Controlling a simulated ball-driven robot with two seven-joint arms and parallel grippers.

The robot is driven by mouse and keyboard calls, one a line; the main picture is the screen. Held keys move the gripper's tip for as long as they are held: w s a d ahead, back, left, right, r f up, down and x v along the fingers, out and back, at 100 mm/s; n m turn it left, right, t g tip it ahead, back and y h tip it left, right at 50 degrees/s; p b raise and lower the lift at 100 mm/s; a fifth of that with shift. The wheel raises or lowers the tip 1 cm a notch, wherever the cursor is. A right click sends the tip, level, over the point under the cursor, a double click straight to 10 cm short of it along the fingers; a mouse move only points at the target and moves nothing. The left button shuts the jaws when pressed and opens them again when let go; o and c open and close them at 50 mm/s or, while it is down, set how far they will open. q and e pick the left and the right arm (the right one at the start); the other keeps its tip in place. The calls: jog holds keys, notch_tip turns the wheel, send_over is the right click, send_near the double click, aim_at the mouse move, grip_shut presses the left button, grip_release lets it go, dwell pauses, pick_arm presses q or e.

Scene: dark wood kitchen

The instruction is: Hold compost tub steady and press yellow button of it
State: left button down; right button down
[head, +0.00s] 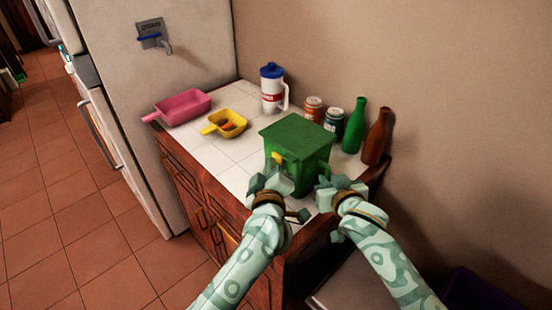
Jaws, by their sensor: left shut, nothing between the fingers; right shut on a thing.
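The green compost tub (303,139) stands upright on the white tiled counter, with its lid down. Its yellow button (278,157) shows at the upper front left edge. My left gripper (274,172) is shut and empty, just below the yellow button at the tub's front; I cannot tell whether it touches the button. My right gripper (324,181) is shut on the tub at its lower right front. The lower front of the tub is partly hidden by both grippers.
A pink pan (183,107), a yellow pan (233,129) with something orange in it and a white jug (270,98) stand left and behind. Two cans (313,108), a green bottle (355,127) and a brown bottle (376,138) stand close on the right, by the wall.

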pick_arm(q)
jog(key=shift+w+d, duration=0.3)
jog(key=shift+d, duration=0.1)
pick_arm(e)
jog(key=shift+a, duration=0.1)
pick_arm(q)
jog(key=shift+s+a, duration=0.1)
jog(key=shift+s, duration=0.05)
dwell(0.5)
jog(key=shift+s+a, duration=0.6)
jog(key=shift+a, duration=0.15)
jog(key=s+a, duration=0.1)
jog(key=a, duration=0.1)
jog(key=s+a, duration=0.1)
jog(key=s, duration=0.1)
jog(key=shift+s+a, duration=0.2)
jog(key=shift+a, duration=0.15)
dwell(0.4)
pick_arm(e)
jog(key=c, duration=1.4)
grip_release()
jog(key=shift+o, duration=0.2)
